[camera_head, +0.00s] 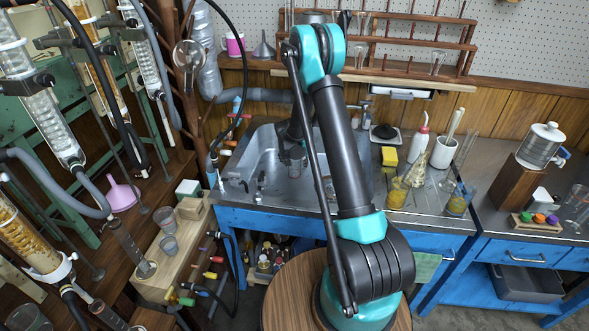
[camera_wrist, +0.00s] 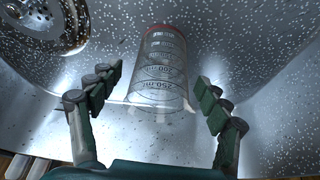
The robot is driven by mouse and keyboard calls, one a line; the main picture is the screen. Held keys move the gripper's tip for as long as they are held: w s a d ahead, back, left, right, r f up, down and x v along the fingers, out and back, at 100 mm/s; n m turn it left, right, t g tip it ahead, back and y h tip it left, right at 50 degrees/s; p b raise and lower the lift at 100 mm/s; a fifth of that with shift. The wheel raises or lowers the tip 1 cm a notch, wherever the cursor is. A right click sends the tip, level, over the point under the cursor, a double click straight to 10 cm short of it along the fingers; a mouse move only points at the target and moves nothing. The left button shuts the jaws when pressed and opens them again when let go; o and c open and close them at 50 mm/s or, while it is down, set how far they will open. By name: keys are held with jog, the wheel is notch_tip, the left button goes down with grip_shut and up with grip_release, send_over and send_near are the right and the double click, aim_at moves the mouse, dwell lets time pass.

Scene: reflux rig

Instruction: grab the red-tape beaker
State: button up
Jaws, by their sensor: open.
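A clear glass beaker (camera_wrist: 160,85) with printed volume marks and a red band at its far end is in the metal sink. In the head view the beaker (camera_head: 296,166) shows small in the basin, beside my arm. My gripper (camera_wrist: 158,79) is open, with one finger on each side of the beaker. Gaps show between the fingers and the glass, so it is not gripped. In the head view my gripper is mostly hidden behind my arm.
The sink (camera_head: 245,165) has steep walls around the beaker. A round drain (camera_wrist: 45,22) lies at the upper left of the wrist view.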

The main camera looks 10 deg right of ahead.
jog(key=shift+w+x, duration=0.2)
jog(key=shift+x, duration=1.7)
jog(key=shift+d+r, duration=0.15)
jog(key=shift+c, duration=0.2)
jog(key=c, duration=1.5)
jog(key=shift+r, duration=0.2)
